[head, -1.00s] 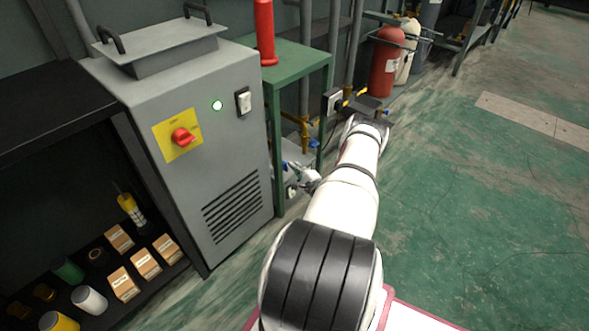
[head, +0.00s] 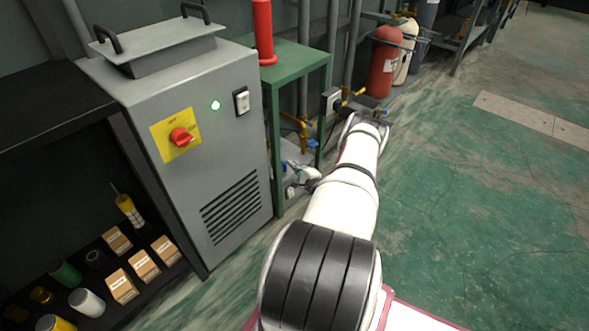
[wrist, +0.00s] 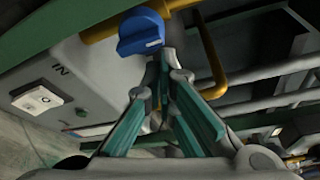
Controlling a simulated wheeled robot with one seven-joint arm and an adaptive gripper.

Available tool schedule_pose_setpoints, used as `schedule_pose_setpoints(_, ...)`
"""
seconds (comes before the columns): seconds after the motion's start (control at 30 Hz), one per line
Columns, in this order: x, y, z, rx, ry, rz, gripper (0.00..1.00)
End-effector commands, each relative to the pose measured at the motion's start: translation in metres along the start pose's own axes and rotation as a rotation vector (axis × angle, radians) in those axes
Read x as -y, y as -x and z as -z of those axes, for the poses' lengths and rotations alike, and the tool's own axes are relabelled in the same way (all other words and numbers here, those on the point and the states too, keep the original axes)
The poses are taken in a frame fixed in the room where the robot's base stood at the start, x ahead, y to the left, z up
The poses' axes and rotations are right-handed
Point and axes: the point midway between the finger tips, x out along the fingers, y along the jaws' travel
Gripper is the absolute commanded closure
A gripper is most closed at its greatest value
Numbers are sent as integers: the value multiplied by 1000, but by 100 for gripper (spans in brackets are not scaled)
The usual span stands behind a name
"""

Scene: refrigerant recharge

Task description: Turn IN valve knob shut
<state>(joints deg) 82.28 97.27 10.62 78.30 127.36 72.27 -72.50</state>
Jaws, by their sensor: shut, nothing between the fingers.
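The blue valve knob (wrist: 142,33) is at the top middle of the wrist view, on a yellow pipe beside a grey panel. The panel (wrist: 92,70) carries the label "IN". A small white mark shows on the knob. My gripper (wrist: 164,68) is shut and empty. Its fingertips are just below the knob, at its lower right edge; I cannot tell whether they touch it.
The green table (head: 299,62) and the grey cabinet (head: 183,120) stand left of my arm. A yellow pipe (wrist: 213,62) curves right of the fingers. A red cylinder (head: 384,62) stands at the back. The floor on the right (head: 480,210) is clear.

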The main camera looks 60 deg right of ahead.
Motion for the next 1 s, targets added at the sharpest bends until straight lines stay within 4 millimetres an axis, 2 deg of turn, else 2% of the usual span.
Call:
schedule_pose_setpoints(0.03, 1, -1, 10, -4, 4, 1, 100)
schedule_pose_setpoints(0.17, 6, -4, 26, -3, 6, 0, 100)
schedule_pose_setpoints(0.6, 1, 77, 27, -8, 2, -2, 100)
schedule_pose_setpoints(0.8, -2, 94, 28, -7, 4, -2, 100)
schedule_pose_setpoints(1.0, -3, 97, 28, -6, 5, -1, 100)
